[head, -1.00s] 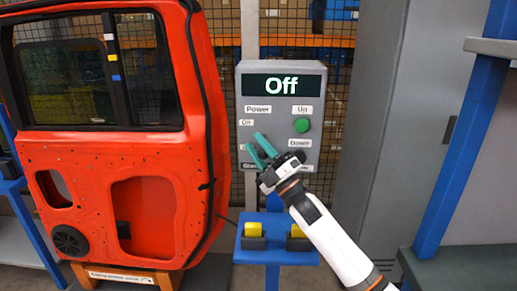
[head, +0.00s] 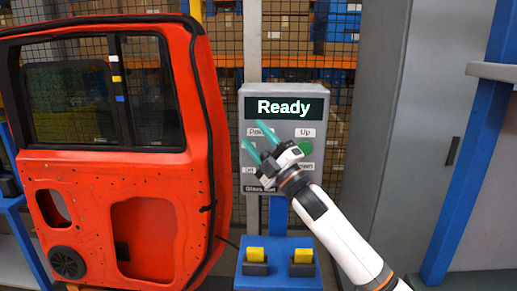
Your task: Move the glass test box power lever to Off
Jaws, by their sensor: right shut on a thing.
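The grey glass test box (head: 315,180) stands on a post right of the red door, and its display (head: 284,107) reads "Ready". My right gripper (head: 253,136) is at the left part of its front, over the "Power" label and the On/Off column. It is shut on the power lever, which the fingers hide. The lever's exact position cannot be seen. The "Off" label (head: 248,170) shows just below the fingers. The left gripper is not in view.
A green button (head: 306,146) sits between the "Up" and "Down" labels, close to my right wrist. The red door (head: 90,175) stands close on the left. A blue stand with yellow blocks (head: 278,270) is below the box. A grey cabinet (head: 378,130) is at right.

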